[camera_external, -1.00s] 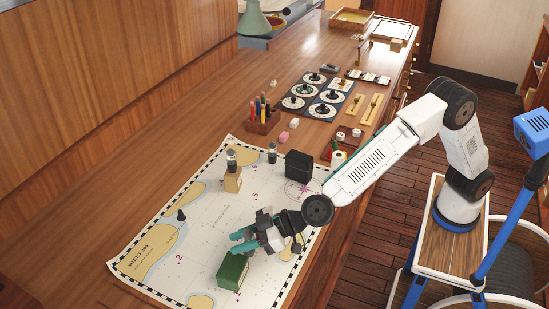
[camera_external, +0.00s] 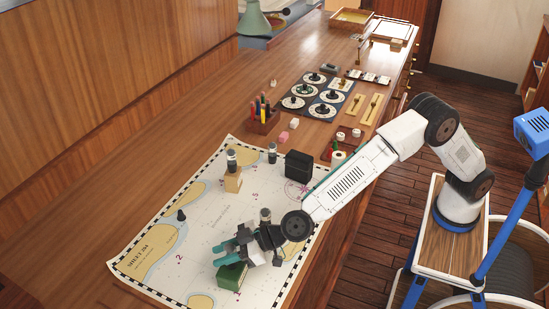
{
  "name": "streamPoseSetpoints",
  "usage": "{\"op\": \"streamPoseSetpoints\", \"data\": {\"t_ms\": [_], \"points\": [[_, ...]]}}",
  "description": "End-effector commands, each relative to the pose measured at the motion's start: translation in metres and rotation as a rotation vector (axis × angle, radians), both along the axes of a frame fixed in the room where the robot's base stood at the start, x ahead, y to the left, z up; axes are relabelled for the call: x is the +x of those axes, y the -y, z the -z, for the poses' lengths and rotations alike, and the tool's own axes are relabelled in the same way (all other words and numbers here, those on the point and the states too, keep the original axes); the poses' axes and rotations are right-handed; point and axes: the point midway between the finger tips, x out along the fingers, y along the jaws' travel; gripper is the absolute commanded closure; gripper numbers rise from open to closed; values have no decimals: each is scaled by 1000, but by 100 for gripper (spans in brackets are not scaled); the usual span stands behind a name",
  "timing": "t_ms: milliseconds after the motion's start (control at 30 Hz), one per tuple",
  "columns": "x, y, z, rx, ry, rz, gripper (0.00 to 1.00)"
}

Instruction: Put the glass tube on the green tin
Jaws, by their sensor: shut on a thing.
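The green tin (camera_external: 231,277) stands on the chart at the near end of the counter; its upper part is partly covered by my gripper. My gripper (camera_external: 224,252), with teal fingers, reaches from the right and is low, at the top of the tin in the picture. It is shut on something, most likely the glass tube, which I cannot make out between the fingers. Whether it touches the tin cannot be told. A similar small capped cylinder (camera_external: 265,216) shows just behind my gripper.
On the chart (camera_external: 215,213) stand a tan block (camera_external: 233,182) with a dark-capped jar (camera_external: 231,160), another jar (camera_external: 272,153), a black box (camera_external: 298,165) and a small dark piece (camera_external: 181,215). A pen holder (camera_external: 263,122) is farther back. The chart's left part is mostly clear.

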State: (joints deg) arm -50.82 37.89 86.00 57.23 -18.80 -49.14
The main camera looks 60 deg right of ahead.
Motion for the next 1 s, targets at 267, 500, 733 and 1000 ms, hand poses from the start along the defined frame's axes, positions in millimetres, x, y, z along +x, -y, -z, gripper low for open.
{"op": "streamPoseSetpoints", "data": {"t_ms": [267,500,733,1000], "points": [[0,0,0,0,0,0,49],[-6,3,-7,1,1,-1,49],[-41,27,-25,1,1,-1,49],[-80,53,-43,1,0,0,49]]}}
